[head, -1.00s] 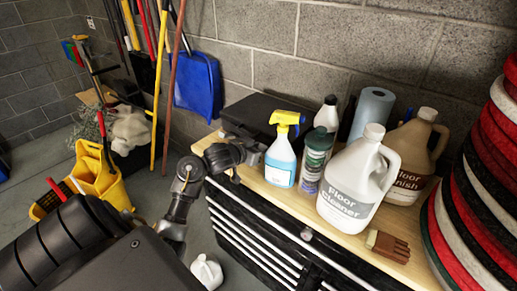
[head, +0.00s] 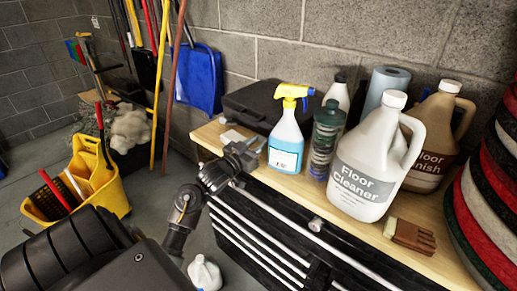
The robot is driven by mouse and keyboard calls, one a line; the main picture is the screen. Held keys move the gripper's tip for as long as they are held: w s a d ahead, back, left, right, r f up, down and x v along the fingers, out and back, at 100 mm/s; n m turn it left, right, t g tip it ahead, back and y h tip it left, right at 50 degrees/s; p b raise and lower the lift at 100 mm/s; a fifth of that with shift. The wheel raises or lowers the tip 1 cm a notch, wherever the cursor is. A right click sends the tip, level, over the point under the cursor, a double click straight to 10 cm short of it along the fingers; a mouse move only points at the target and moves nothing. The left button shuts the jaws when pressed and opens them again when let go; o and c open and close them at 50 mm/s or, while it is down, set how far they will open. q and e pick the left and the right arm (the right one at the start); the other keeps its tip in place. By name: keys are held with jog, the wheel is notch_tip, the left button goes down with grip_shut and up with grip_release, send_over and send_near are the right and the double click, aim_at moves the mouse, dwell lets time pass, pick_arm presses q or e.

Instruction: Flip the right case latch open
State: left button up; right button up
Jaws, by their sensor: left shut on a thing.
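A closed black case (head: 262,104) lies on the wooden bench top (head: 208,139) against the wall. Its latches are too small and dark to make out. My left gripper (head: 251,152) is at the bench's front edge, in front of the case and left of the spray bottle. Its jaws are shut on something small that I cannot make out. Bare bench shows between the gripper and part of the case front. My right gripper is not in view.
A spray bottle (head: 285,140) stands close right of the case front. A green-capped canister (head: 325,135), floor cleaner jug (head: 368,160), floor finish jug (head: 433,140) and brush (head: 410,236) fill the bench's right side.

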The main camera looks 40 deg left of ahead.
pick_arm(q)
jog(key=o, duration=1)
jog(key=shift+s, duration=0.1)
jog(key=s, duration=0.3)
jog(key=s+b, duration=0.1)
jog(key=s, duration=0.3)
jog(key=s+f, duration=0.1)
jog(key=s, duration=0.2)
jog(key=shift+s+d, duration=0.15)
jog(key=shift+s, duration=0.15)
